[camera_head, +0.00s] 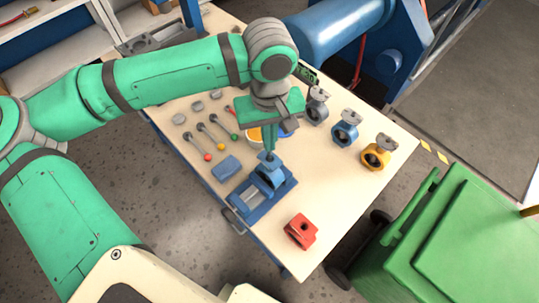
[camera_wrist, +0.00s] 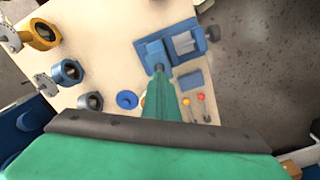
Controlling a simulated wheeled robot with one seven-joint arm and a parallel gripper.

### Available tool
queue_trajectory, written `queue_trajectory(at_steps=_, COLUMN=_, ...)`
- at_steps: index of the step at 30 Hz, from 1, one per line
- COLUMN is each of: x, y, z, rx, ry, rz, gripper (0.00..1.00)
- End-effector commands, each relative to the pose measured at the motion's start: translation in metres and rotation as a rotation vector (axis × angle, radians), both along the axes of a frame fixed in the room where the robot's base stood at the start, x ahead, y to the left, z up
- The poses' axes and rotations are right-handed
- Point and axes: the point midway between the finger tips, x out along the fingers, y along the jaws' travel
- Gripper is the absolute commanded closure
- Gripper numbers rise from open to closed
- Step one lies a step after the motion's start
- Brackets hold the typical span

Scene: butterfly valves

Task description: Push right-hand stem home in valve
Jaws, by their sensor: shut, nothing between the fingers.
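A blue valve body (camera_head: 270,178) stands in a blue fixture (camera_head: 246,205) near the table's front edge. It also shows in the wrist view (camera_wrist: 147,50) at the end of my fingers. My gripper (camera_head: 269,152) is shut and empty, pointing down with its tips at or just above the top of this valve body. A small stem top (camera_head: 267,158) seems to stick up there, but the fingers partly cover it. I cannot tell whether the tips touch it or how deep it sits. In the wrist view my fingertips (camera_wrist: 159,70) meet the body's near side.
Grey (camera_head: 317,108), blue (camera_head: 346,130) and yellow (camera_head: 376,156) valves stand along the right. A blue block (camera_head: 226,167) and ball-ended levers (camera_head: 207,156) lie left of the fixture. A green cart (camera_head: 440,240) is beyond the right edge.

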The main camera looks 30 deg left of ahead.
Motion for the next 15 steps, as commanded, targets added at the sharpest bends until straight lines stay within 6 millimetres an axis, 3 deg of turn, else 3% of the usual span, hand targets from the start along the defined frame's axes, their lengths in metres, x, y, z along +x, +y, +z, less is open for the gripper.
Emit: queue_trajectory(at_steps=15, x=-0.0005, y=-0.0002, z=-0.0075, rx=-0.001, ry=0.002, rz=0.0, gripper=1.0)
